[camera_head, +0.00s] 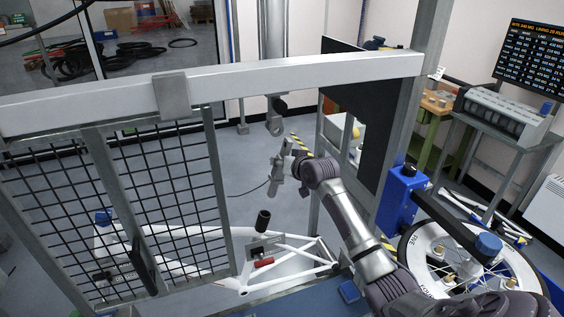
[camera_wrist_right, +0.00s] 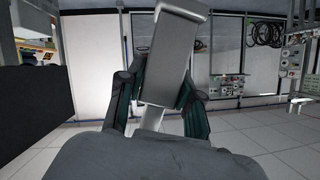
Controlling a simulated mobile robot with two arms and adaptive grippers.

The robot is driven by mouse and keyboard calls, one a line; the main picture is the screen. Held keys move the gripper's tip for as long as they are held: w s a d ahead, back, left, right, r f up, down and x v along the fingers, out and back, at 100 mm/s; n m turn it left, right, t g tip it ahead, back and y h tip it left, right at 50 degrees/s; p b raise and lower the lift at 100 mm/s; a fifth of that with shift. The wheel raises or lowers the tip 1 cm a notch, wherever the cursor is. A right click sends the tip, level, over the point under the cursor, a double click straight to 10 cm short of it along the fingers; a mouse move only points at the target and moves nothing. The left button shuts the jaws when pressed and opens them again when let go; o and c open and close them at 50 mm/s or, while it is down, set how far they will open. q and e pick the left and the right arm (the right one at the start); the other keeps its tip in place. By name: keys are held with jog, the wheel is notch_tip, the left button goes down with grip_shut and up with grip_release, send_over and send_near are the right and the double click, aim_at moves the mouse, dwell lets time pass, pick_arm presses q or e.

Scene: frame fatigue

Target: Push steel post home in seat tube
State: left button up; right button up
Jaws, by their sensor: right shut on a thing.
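My right gripper (camera_head: 284,164) reaches through the opening of the guarded station and is shut on a grey steel post (camera_head: 277,172). In the right wrist view the post (camera_wrist_right: 176,50) is a wide grey bar with a narrower part below, tilted between the two dark fingers of the gripper (camera_wrist_right: 158,95). A white bicycle frame (camera_head: 308,262) is below the gripper, with a black cylinder (camera_head: 263,219) standing up from it. I cannot tell whether this cylinder tops the seat tube. The held post is above the frame and apart from it. My left gripper does not show.
A grey crossbeam (camera_head: 320,70) and a mesh guard (camera_head: 165,185) border the opening. A ram end (camera_head: 275,122) hangs above the gripper. A red-handled clamp (camera_head: 264,262) is at the frame. A blue unit (camera_head: 398,195) and a spoked wheel (camera_head: 470,262) stand at the right.

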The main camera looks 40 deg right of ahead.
jog(key=shift+w+r+p, duration=0.1)
jog(key=shift+r+p, duration=0.15)
jog(key=shift+p, duration=0.1)
jog(key=shift+a+f+b, duration=0.2)
jog(key=shift+f+b, duration=0.3)
jog(key=shift+f, duration=0.25)
jog(key=b, duration=0.2)
send_over(273, 196)
jog(key=d, duration=0.2)
jog(key=shift+w+d+f, duration=0.1)
jog(key=shift+w+f, duration=0.1)
jog(key=shift+f, duration=0.85)
jog(key=shift+w+f, duration=0.15)
jog(key=shift+f, duration=0.85)
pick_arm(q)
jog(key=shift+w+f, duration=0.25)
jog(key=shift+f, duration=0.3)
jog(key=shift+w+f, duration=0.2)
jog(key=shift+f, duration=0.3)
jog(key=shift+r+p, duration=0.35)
pick_arm(e)
jog(key=shift+w+a+f, duration=0.1)
jog(key=shift+a+f, duration=0.25)
jog(key=shift+f, duration=0.75)
jog(key=shift+w+a+f, duration=0.1)
jog(key=shift+a+f, duration=0.25)
jog(key=shift+f, duration=0.75)
jog(key=shift+a+f, duration=0.35)
jog(key=shift+f, duration=0.75)
